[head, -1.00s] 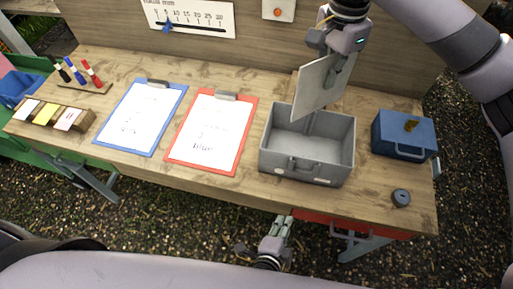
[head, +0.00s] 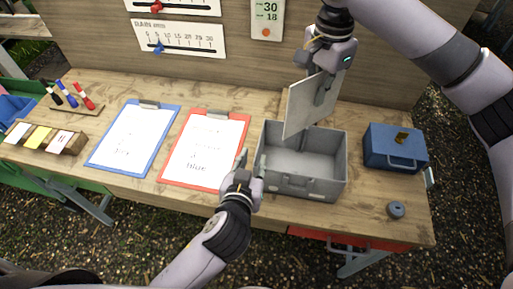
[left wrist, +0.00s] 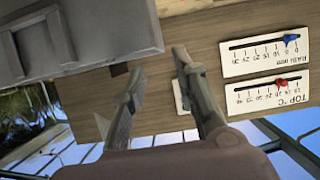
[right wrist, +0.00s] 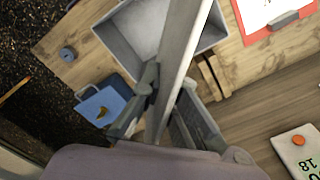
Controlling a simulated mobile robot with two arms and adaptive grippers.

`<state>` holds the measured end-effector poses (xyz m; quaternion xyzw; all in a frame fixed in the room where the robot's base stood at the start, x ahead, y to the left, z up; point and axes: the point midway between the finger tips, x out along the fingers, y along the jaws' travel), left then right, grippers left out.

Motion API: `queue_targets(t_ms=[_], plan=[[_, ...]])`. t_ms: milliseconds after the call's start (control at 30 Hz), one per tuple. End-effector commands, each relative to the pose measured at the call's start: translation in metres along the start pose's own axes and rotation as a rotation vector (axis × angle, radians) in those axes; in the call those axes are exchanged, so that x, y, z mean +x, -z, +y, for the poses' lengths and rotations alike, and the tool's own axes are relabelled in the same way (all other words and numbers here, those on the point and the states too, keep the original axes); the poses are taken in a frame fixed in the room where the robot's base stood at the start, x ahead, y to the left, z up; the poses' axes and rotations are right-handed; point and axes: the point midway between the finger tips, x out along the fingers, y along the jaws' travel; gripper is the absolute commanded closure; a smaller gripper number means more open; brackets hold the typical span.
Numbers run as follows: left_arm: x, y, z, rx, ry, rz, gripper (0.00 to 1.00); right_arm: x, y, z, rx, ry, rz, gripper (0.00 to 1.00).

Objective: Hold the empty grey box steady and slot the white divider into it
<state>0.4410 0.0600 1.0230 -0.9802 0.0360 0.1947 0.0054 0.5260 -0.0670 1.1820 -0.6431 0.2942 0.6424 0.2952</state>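The grey box (head: 318,187) stands open and empty on the table; its front handle faces me. The white divider (head: 304,107) is upright and tilted, above the back left part of the box. My right gripper (head: 323,92) is shut on the divider, which also shows edge-on between the fingers in the right wrist view (right wrist: 185,50). My left gripper (head: 250,166) is open at the box's front left corner. In the left wrist view its fingers (left wrist: 155,95) are apart, beside the box (left wrist: 100,30); I cannot tell whether they touch it.
A red clipboard (head: 242,125) lies just left of the box, with a blue clipboard (head: 175,112) beyond it. A blue case (head: 394,148) and a dark round weight (head: 396,210) stand on the right. A panel with gauges (head: 180,39) rises behind the table.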

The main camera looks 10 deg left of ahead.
Motion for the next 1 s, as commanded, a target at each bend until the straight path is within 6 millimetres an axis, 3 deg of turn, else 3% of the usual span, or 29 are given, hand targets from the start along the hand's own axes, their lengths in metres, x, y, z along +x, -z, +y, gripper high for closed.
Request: queue_targets(t_ms=[200,433,600,900,1000], plan=[[0.045,0.001,-0.001,0.005,0.002,0.003,0.72,0.0,0.0,0.0,0.0,0.0,0.0,1.0],[0.079,0.0,0.0,0.005,0.001,0.002,0.72,0.0,0.0,0.0,0.0,0.0,0.0,1.0],[0.09,0.001,0.0,0.004,0.001,0.002,0.72,0.0,0.0,0.0,0.0,0.0,0.0,1.0],[0.092,0.0,0.0,0.004,0.001,0.001,0.72,0.0,0.0,0.0,0.0,0.0,0.0,1.0],[0.092,0.0,0.0,0.004,0.001,0.001,0.79,0.0,0.0,0.0,0.0,0.0,0.0,1.0]])
